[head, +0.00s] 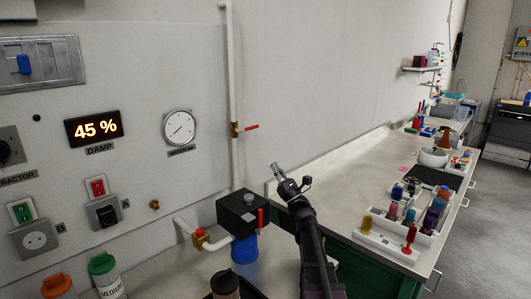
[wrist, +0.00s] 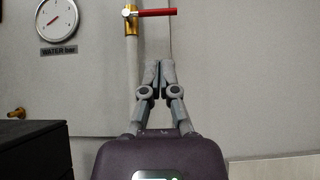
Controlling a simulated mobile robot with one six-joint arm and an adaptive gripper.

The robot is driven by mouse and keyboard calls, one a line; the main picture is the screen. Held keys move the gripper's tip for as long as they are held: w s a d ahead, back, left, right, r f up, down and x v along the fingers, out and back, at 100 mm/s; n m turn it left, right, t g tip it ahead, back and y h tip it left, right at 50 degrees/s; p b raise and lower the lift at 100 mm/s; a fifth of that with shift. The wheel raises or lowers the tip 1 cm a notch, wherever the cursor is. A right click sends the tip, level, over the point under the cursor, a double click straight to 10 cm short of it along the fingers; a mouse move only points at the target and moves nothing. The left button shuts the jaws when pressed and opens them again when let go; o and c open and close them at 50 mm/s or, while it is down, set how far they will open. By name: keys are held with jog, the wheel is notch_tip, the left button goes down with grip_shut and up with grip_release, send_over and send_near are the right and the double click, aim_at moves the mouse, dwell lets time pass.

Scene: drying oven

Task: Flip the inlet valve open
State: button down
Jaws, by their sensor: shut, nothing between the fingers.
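The inlet valve has a brass body on a white vertical pipe and a red lever (head: 250,127) that points to the right, roughly level. In the wrist view the red lever (wrist: 157,12) shows at the top, above my fingertips. My gripper (head: 277,168) is below and to the right of the lever, apart from it. In the wrist view my gripper (wrist: 159,66) has its fingers together, pointing up, with nothing between them.
A second brass valve with a red part (head: 199,236) sits on the lower pipe beside a black box (head: 243,211). A round gauge (head: 179,127) is left of the vertical pipe. A bench (head: 325,185) with bottles stands at right. The wall around the lever is clear.

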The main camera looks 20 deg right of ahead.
jog(key=p+x, duration=0.9)
jog(key=x, duration=0.4)
jog(key=shift+w+r+p, duration=0.2)
jog(key=shift+r+p, duration=0.1)
jog(key=shift+p, duration=0.05)
jog(key=shift+a, duration=0.1)
jog(key=shift+r+n+g+y+p, duration=0.2)
jog(key=shift+n+g+y, duration=0.15)
jog(key=shift+n+y, duration=0.4)
jog(key=shift+r+n+g+y+p, duration=0.2)
jog(key=shift+n+g+y, duration=0.15)
jog(key=shift+n+y, duration=0.4)
notch_tip(320, 180, up, 6)
jog(key=n+g+y+p, duration=0.6)
jog(key=n+g+p, duration=0.15)
jog(key=n, duration=0.35)
send_over(248, 129)
jog(key=s, duration=0.1)
jog(key=shift+s+d, duration=0.15)
jog(key=shift+d, duration=0.2)
jog(key=shift+d+t, duration=0.1)
jog(key=shift+t, duration=0.15)
